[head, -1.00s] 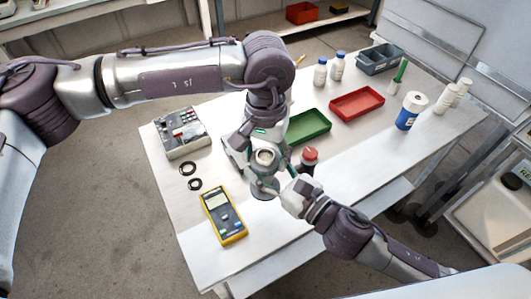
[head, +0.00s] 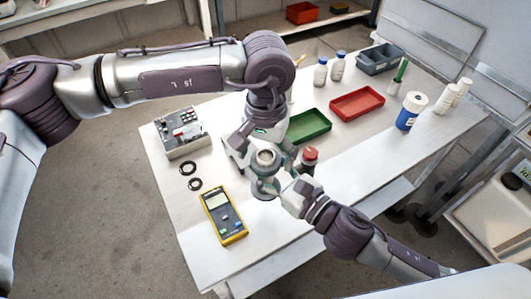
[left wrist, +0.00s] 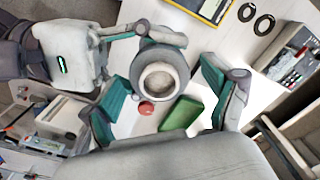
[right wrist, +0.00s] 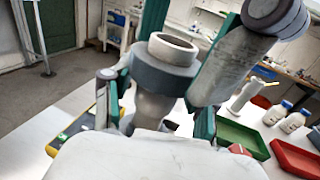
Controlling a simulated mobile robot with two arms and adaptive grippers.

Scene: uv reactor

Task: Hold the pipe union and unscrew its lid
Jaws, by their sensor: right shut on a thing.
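The pipe union (head: 265,160) stands upright over the front part of the table, a grey fitting with a darker ring-shaped lid (right wrist: 165,72) and a pale open mouth. In the left wrist view its round top (left wrist: 160,80) faces me. My right gripper (right wrist: 160,112) is shut on the union's body below the lid, coming from the right in the head view. My left gripper (left wrist: 168,100) is above the union, its teal-padded fingers open on either side of the lid, with a visible gap on at least one side. The union's base is partly hidden by my grippers.
A yellow multimeter (head: 223,216) and two black rings (head: 188,168) lie left of the union. A grey control box (head: 181,132) stands behind them. A red-topped item (head: 310,155), a green tray (head: 308,126) and a red tray (head: 357,104) are to the right. The front table edge is clear.

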